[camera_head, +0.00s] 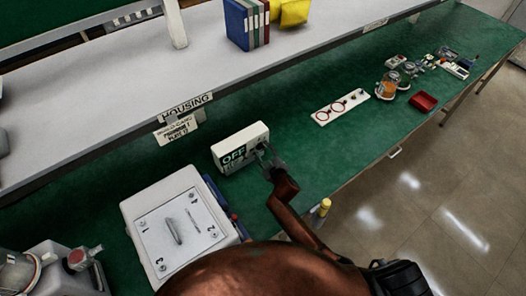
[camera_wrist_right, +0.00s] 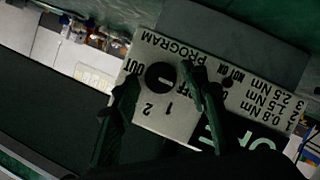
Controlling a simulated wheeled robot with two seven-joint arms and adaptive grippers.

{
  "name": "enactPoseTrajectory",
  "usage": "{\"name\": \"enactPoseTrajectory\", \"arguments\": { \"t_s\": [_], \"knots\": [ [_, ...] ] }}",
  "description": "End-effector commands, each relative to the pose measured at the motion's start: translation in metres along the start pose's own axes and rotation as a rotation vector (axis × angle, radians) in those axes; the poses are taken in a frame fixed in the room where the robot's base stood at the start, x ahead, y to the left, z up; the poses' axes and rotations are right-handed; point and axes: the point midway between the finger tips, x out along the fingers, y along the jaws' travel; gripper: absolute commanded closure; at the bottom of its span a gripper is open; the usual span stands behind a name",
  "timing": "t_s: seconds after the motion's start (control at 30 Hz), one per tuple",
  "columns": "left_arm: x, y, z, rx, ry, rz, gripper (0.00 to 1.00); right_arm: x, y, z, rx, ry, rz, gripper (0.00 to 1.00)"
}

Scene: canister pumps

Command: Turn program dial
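The program dial (camera_wrist_right: 160,76) is a dark round knob with a light slot, on a white panel (camera_wrist_right: 150,48) marked PROGRAM, OUT, OFF, 1 and 2, upside down in the right wrist view. The panel belongs to a white controller box (camera_head: 258,131) with a dark OFF display (camera_head: 233,156) in the head view. My right gripper (camera_head: 268,161) is in front of the box's right part. In the wrist view its dark fingers (camera_wrist_right: 159,76) are apart, one on each side of the dial. Whether they touch it is unclear. My left gripper is out of view.
A white box (camera_head: 146,212) with numbered corners stands front left of the controller on the green bench (camera_head: 300,100). A white strip with red rings (camera_head: 338,107), a red tray (camera_head: 423,102) and small parts lie farther right. A grey shelf (camera_head: 90,95) runs behind.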

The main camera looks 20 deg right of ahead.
Motion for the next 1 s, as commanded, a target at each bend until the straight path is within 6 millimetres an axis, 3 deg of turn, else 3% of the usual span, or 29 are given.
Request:
{"name": "enactPoseTrajectory", "arguments": {
  "t_s": [0.37,0.8,1.0],
  "knots": [
    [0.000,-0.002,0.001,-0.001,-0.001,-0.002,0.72,-0.011,0.000,0.000,-0.001,0.001,0.001,0.59],
    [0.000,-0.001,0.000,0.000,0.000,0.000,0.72,-0.096,-0.001,0.000,0.001,0.001,-0.001,0.59],
    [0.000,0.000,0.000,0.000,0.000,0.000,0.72,-0.117,0.000,0.000,-0.001,0.000,0.000,0.59]
  ]
}}
